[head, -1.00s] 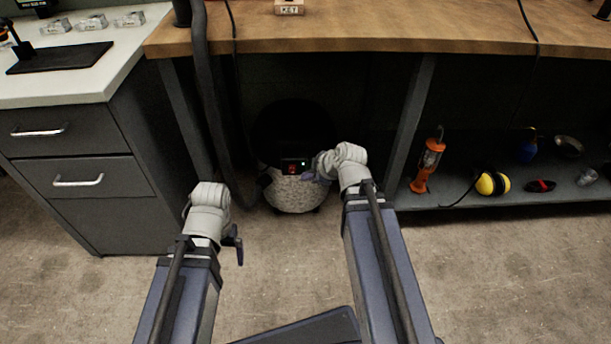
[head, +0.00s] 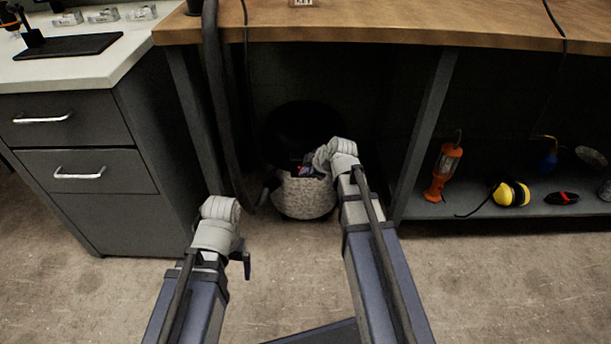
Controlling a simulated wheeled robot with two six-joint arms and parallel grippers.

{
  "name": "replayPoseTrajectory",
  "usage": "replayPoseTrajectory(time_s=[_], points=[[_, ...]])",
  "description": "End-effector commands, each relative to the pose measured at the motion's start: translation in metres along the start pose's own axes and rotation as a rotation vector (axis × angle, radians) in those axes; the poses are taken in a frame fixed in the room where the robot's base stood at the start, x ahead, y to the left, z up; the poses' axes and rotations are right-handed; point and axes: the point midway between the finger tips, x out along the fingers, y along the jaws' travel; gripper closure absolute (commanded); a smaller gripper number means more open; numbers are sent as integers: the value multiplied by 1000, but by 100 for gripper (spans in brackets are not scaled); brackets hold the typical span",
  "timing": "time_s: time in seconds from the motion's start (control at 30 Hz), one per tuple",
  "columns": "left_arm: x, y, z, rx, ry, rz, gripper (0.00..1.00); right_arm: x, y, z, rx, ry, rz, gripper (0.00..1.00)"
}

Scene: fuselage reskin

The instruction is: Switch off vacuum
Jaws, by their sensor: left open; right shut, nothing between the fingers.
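The vacuum (head: 304,198) stands on the floor under the wooden bench, with a speckled light body and a black top. A little of its red switch (head: 303,172) shows on the dark front panel. My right gripper (head: 309,164) is shut and empty at that panel, and it hides most of the switch. I cannot tell whether it touches the switch. No green light shows on the panel. My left gripper (head: 246,264) is open and empty, low in front of the bench and left of the vacuum.
A dark hose (head: 222,110) hangs from the bench (head: 400,22) left of the vacuum. A bench leg (head: 424,135) stands to its right. The lower shelf (head: 460,207) holds an orange lamp (head: 443,172) and yellow earmuffs (head: 511,194). A drawer cabinet (head: 75,205) stands at left.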

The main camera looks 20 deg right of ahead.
Motion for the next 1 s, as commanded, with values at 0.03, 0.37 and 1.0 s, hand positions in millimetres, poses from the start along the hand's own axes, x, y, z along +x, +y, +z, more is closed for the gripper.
replayPoseTrajectory(time_s=[0.03,0.37,1.0], points=[[0,0,0,0,0,0,5,0,0,0,0,0,0,100],[-2,0,0,0,0,0,5,2,7,-1,1,0,0,100],[-19,-2,1,0,0,0,5,-11,15,-8,1,0,2,100]])
